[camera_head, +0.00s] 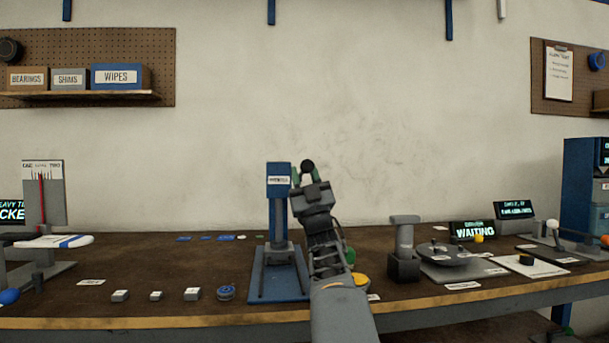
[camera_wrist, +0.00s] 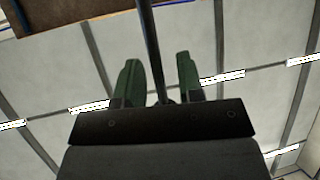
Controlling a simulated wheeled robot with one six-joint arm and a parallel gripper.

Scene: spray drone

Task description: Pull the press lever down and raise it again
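The press (camera_head: 278,182) is blue, with a tall column on a blue base plate (camera_head: 268,285) near the middle of the bench. Its lever shows as a black ball knob (camera_head: 307,166) beside the right of the press head, at about head height. My gripper (camera_head: 307,176) is raised at the knob, with a green finger on either side. In the wrist view a dark lever rod (camera_wrist: 150,45) runs down between the two green fingers (camera_wrist: 160,80). The fingers stand apart with gaps showing beside the rod. My gripper and arm hide part of the lever and its joint.
Small grey blocks (camera_head: 192,294) and a blue round part (camera_head: 226,292) lie left of the press base. A grey post stand (camera_head: 404,250) and a dark round turntable (camera_head: 443,254) stand to the right. The wall above the press is bare.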

